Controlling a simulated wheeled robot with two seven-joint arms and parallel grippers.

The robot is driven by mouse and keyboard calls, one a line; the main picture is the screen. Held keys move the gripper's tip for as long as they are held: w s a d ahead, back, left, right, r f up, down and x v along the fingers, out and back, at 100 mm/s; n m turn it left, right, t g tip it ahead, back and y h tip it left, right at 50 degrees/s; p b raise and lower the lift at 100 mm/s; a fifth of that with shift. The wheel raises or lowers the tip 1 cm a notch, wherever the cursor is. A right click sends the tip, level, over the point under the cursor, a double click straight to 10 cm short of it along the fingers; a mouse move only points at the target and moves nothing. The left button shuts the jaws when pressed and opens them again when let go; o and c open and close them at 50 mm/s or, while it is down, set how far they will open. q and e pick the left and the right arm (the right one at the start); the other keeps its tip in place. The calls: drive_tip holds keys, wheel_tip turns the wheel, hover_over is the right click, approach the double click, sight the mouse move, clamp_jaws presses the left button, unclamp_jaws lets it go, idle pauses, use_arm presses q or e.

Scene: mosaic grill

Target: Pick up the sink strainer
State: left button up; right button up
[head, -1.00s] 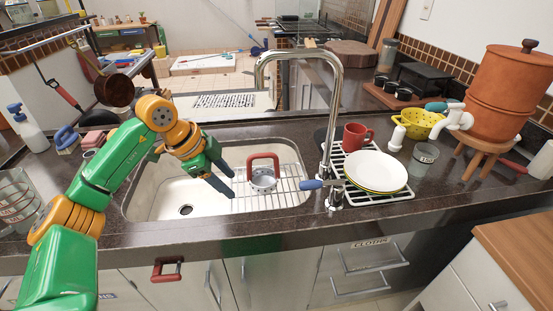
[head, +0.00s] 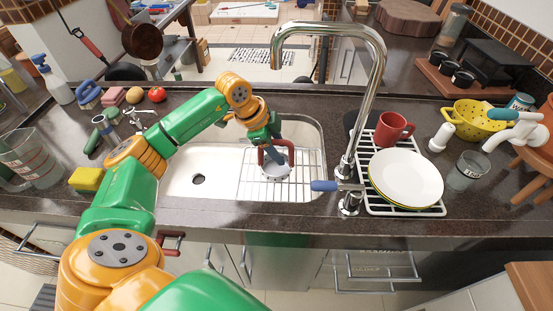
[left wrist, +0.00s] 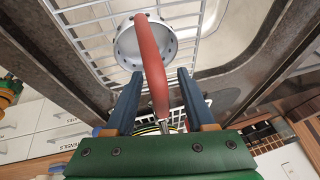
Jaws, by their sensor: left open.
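The sink strainer (head: 277,173) is a pale metal cup with a red arched handle. It sits on the white wire rack (head: 250,178) in the right part of the sink (head: 180,162). My left gripper (head: 273,147) is over the sink at the strainer, its fingers overlapping the handle in the head view. In the left wrist view the strainer's cup (left wrist: 128,48) lies beyond the fingertips. The red handle runs between the two blue fingers of the left gripper (left wrist: 159,77), which are open on either side of it. My right gripper is not in view.
The chrome faucet (head: 372,105) with its blue-tipped lever (head: 324,186) stands just right of the strainer. Farther right are a plate (head: 405,177) on a drying rack and a red mug (head: 393,130). A yellow sponge (head: 87,179) lies left of the sink. The sink's left basin is empty.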

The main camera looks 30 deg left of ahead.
use_arm(q)
drive_tip(key=shift+w+f, duration=0.15)
drive_tip(key=shift+f, duration=0.05)
drive_tip(key=shift+r, duration=0.1)
clamp_jaws()
idle(1.1)
